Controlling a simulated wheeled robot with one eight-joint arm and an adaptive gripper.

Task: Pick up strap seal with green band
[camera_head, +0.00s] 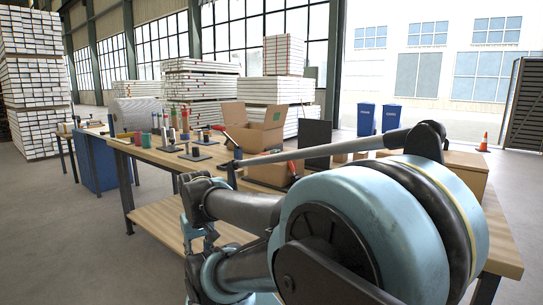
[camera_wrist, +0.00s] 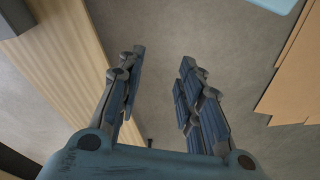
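My gripper (camera_wrist: 162,58) is open and empty in the wrist view. Its two dark blue fingers stand apart, with grey floor behind them. A wooden surface edge (camera_wrist: 75,55) runs along the left of that view. In the head view, small items with coloured parts, among them a green one (camera_head: 146,140), stand on the far left part of the wooden table (camera_head: 135,151). They are too small for me to tell which is the strap seal with the green band. No strap seal shows in the wrist view. My arm hides much of the table's right part.
An open cardboard box (camera_head: 262,133) and a dark upright panel (camera_head: 314,143) stand on the table. Several small black stands (camera_head: 196,154) are in front of the box. The table's lower shelf (camera_head: 170,220) looks bare. Open floor (camera_head: 70,240) lies at the left.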

